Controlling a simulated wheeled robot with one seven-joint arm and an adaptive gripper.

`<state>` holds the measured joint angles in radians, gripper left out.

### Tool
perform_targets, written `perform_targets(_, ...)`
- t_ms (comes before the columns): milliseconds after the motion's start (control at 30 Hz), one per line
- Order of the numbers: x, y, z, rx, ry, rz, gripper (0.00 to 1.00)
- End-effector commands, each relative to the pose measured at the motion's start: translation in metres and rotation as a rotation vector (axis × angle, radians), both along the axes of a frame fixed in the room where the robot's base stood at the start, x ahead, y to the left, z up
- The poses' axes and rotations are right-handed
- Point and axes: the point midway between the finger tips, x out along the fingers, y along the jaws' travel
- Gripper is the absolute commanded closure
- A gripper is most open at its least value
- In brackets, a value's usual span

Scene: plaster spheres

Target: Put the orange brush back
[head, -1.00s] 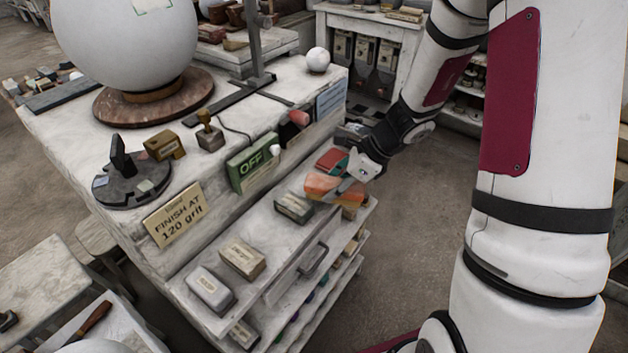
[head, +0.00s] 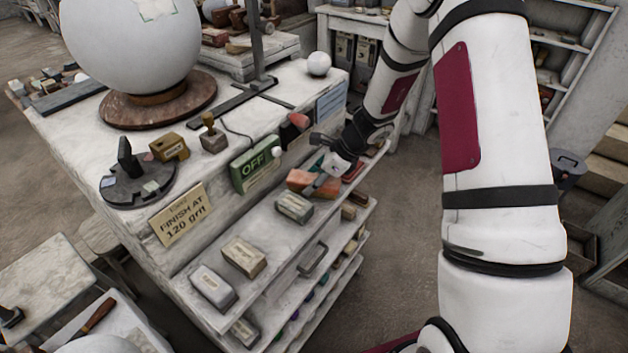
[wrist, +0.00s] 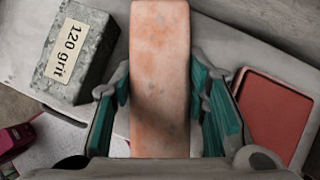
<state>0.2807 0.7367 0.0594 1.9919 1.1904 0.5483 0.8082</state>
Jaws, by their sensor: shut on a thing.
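The orange brush (head: 300,179) is a long block with worn, pale patches. My gripper (head: 325,180) is shut on it, over the right part of the upper shelf of the workbench. In the wrist view the brush (wrist: 160,75) runs lengthwise between the teal finger pads of my gripper (wrist: 165,115). A shallow red-floored tray (wrist: 277,115) lies to its right, apart from the brush; it also shows in the head view (head: 353,173). A grey block labelled "120 grit" (wrist: 75,52) lies to its left. I cannot tell whether the brush touches the shelf.
The grey block (head: 295,207), a tan block (head: 244,257) and a white block (head: 212,287) line the shelf (head: 270,232). Above stand a green OFF box (head: 254,163) and a "FINISH AT 120 grit" sign (head: 179,214). A large plaster sphere (head: 130,45) stands on the bench.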

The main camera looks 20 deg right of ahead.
Motion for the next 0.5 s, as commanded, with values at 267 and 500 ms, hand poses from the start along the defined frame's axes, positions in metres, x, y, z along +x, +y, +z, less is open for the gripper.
perform_targets(267, -0.0001, -0.0003, -0.0004, -0.001, 0.001, 0.000, 0.39)
perform_targets(500, -0.0007, -0.0021, 0.0026, -0.001, 0.000, -0.001, 0.39)
